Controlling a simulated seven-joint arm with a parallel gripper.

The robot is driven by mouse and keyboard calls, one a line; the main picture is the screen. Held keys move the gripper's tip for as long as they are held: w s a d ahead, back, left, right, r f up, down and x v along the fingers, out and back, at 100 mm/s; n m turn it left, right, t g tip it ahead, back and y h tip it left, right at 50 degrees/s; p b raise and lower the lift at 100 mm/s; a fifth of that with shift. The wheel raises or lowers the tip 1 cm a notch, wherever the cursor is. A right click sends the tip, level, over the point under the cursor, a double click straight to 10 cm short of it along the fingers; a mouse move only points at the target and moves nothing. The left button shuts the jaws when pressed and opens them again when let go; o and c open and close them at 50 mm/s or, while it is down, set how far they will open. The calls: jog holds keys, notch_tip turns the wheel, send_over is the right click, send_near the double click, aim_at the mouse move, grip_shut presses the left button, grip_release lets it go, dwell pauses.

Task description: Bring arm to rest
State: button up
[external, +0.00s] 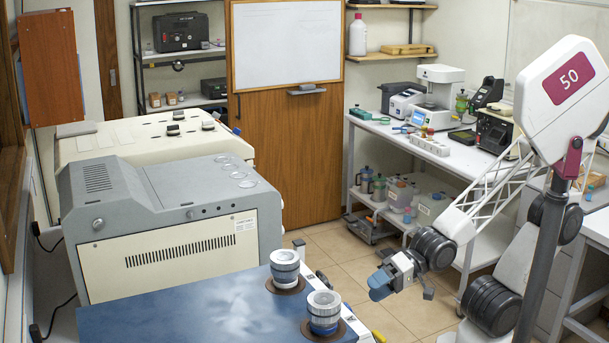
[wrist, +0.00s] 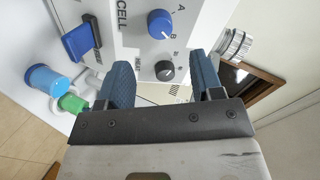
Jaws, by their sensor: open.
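My arm (external: 458,222) reaches in from the right in the external view. My gripper (external: 381,284) hangs over the tiled floor, to the right of the blue-topped machine (external: 200,310) and apart from it. In the wrist view my gripper (wrist: 166,85) has its two blue fingers apart with nothing between them. Beyond the fingers is a white panel marked CELL, with a blue knob (wrist: 161,24), a dark knob (wrist: 166,70) and a blue lever (wrist: 82,41).
Two ribbed metal cylinders (external: 285,267) (external: 324,310) stand on the blue top. A grey machine (external: 165,215) is behind it. A white bench (external: 425,150) with instruments stands at the back right. Blue and green fittings (wrist: 55,85) show left in the wrist view. Open floor lies between.

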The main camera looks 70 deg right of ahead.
jog(key=w+d+f+n+g+h, duration=0.1)
jog(key=w+d+h, duration=0.15)
jog(key=d, duration=0.55)
jog(key=w+d+n+g+h, duration=0.1)
jog(key=d+h, duration=0.3)
jog(key=d, duration=0.5)
jog(key=s+d+n+g+h, duration=0.2)
jog(key=s+d+g, duration=0.3)
jog(key=d, duration=0.8)
jog(key=shift+s+d+r+n+h, duration=0.25)
jog(key=shift+s+r+n+h, duration=0.15)
jog(key=shift+s, duration=0.4)
jog(key=shift+w, duration=0.1)
dwell(1.7)
